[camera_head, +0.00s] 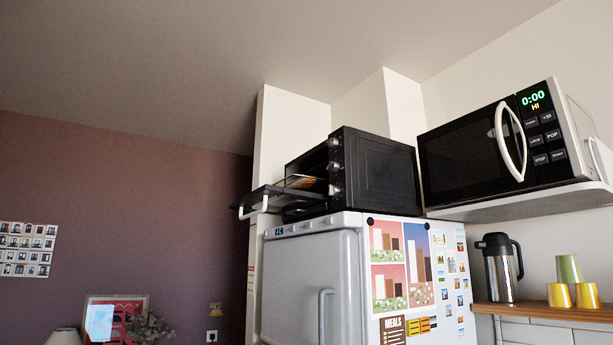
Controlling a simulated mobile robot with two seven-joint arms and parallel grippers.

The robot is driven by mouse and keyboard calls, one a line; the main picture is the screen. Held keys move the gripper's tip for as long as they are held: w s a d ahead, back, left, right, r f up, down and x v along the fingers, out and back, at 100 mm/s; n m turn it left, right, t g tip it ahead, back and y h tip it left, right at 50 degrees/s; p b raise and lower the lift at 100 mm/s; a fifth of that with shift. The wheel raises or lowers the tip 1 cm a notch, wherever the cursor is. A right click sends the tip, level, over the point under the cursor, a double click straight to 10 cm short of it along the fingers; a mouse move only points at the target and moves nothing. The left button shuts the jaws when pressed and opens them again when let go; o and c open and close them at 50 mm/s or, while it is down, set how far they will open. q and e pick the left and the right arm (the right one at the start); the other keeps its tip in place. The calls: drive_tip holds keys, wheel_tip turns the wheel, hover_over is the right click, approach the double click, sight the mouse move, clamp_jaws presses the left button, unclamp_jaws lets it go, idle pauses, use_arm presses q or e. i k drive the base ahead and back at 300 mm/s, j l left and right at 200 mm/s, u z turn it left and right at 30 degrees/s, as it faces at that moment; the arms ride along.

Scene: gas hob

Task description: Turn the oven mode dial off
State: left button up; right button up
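A black toaster oven (375,175) stands on top of the white fridge, turned so that its front faces left. Its door (262,195) is folded down open, with a light handle along the outer edge. Something light brown shows inside the oven, too small to tell what. Several silvery dials (334,167) run down the front edge; I cannot read their settings or tell which one is the mode dial. Neither of my grippers is in view.
The fridge (312,290) is shut, with pictures on its side. A microwave (500,150) sits on a shelf at the right. Below it, a wooden shelf (540,313) holds a steel jug (498,268) and several cups (570,270). The oven's open door juts out leftward.

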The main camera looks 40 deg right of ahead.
sight(335, 166)
drive_tip(key=i+j+z, duration=0.1)
drive_tip(key=i+z, duration=0.15)
drive_tip(key=i, duration=0.35)
drive_tip(key=i+j+z, duration=0.2)
drive_tip(key=i, duration=0.35)
drive_tip(key=i+j+z, duration=0.1)
drive_tip(key=i+z, duration=0.15)
drive_tip(key=z, duration=0.15)
drive_tip(key=i+j+z, duration=0.25)
drive_tip(key=z, duration=0.2)
drive_tip(key=i+j+z, duration=0.25)
drive_tip(key=z, duration=0.15)
drive_tip(key=i+j+z, duration=0.15)
drive_tip(key=j+z, duration=0.3)
drive_tip(key=i+j+z, duration=0.1)
drive_tip(key=j+z, duration=0.7)
drive_tip(key=i+l, duration=0.05)
drive_tip(key=l, duration=0.05)
